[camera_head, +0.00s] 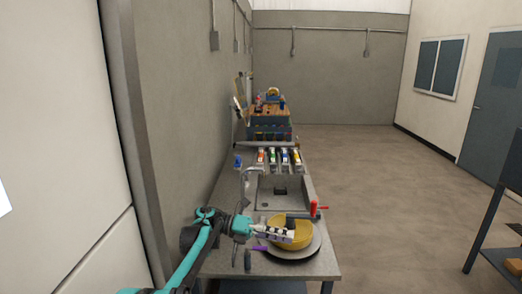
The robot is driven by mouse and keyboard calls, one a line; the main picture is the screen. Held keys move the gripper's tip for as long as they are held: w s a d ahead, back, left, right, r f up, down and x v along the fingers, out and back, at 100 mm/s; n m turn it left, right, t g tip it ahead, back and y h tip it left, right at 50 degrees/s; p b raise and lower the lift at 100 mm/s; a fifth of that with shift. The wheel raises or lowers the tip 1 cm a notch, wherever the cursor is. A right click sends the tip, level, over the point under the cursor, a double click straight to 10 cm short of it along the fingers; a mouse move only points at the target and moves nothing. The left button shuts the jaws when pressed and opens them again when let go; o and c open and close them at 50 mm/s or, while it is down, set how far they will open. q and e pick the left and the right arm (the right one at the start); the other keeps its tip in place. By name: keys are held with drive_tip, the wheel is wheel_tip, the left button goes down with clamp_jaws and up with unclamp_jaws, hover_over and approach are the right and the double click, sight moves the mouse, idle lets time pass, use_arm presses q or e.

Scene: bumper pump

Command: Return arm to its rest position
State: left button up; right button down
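My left arm comes in from the bottom left, teal and black. Its gripper (285,236) points right and reaches over the near left rim of a yellow bowl (300,238). The bowl sits on a round grey plate or disc (308,252) at the near end of the counter. The fingers are small and seen from the side, so I cannot tell whether they are open or whether they touch the bowl. My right gripper is out of view.
The counter (324,268) runs away along the left wall. Beyond the bowl are a red-handled part (314,208), a sink (267,202), several coloured packages (272,156) and stacked crates (268,128). A dark shelf (490,235) stands right. The floor between is clear.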

use_arm(q)
drive_tip(key=w+a+r+n+t+h, duration=0.1)
drive_tip(key=w+a+r+n+t, duration=0.1)
drive_tip(key=r+n+t, duration=0.65)
drive_tip(key=w+a+r+n+t+h, duration=0.15)
drive_tip(key=w+r+n+t, duration=0.35)
drive_tip(key=r, duration=0.6)
drive_tip(key=s+a+r+n+t+y, duration=0.1)
drive_tip(key=s+a+n+t+y, duration=0.2)
drive_tip(key=a+n+t+y, duration=0.3)
drive_tip(key=s+a+r+n+t+y, duration=0.1)
drive_tip(key=s+a+n+t+y, duration=0.1)
drive_tip(key=a+n+t+y, duration=0.4)
drive_tip(key=s+a+f+n+g+y, duration=0.4)
drive_tip(key=s+a+f+n+g, duration=0.15)
drive_tip(key=s+f+n, duration=0.4)
drive_tip(key=s+a+f+n+g+y, duration=0.5)
drive_tip(key=s+a+f+n, duration=0.15)
drive_tip(key=s+f, duration=0.45)
drive_tip(key=s+d+f+n+g+h, duration=0.2)
drive_tip(key=s+d+f+n+g, duration=0.1)
drive_tip(key=s+f, duration=0.9)
drive_tip(key=shift+s+f+g, duration=0.15)
drive_tip(key=shift+f+g, duration=0.5)
drive_tip(key=shift+g, duration=0.15)
drive_tip(key=shift+d, duration=0.1)
